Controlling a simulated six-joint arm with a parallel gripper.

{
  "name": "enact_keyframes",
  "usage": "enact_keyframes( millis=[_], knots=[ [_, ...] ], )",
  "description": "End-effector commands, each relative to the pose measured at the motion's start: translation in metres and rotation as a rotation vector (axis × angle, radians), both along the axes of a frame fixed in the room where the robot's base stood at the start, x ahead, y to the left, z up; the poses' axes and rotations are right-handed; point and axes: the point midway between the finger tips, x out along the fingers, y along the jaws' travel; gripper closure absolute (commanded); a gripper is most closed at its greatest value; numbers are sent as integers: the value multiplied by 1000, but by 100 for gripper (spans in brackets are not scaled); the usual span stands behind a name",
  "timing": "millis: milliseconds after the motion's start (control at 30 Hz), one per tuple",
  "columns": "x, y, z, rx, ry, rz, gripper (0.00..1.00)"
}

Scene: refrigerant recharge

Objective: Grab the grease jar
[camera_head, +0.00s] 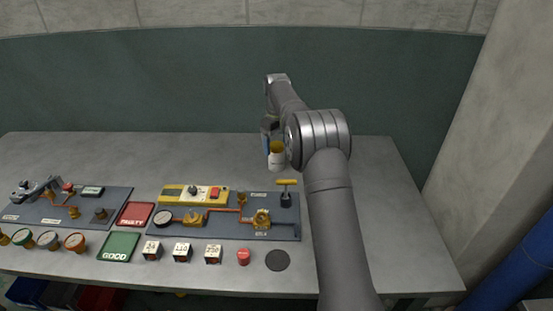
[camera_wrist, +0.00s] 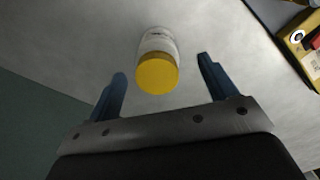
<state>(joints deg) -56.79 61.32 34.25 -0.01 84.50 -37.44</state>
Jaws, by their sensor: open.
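The grease jar (camera_head: 277,157) is a small white jar with a yellow lid, upright on the grey table just left of my arm's wrist in the head view. In the wrist view the jar (camera_wrist: 158,62) shows from above, its yellow lid nearest me, ahead of and between the two blue fingers. My gripper (camera_wrist: 163,75) is open, with a finger on each side and a gap between each finger and the jar.
A board with gauge, valves and copper pipe (camera_head: 225,222) lies in front of the jar. A red tray (camera_head: 136,214), a green tray (camera_head: 119,246), several labelled blocks (camera_head: 182,252) and a black disc (camera_head: 277,260) lie nearby. The table's back left is clear.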

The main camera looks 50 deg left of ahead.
Motion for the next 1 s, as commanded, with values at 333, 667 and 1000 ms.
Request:
enact_keyframes(
  millis=[333, 667, 1000],
  knots=[
    [3, 3, -26, 0, 0, 0, 22],
    [4, 6, -61, 1, -1, 0, 22],
    [4, 6, -61, 1, -1, 0, 61]
  ],
)
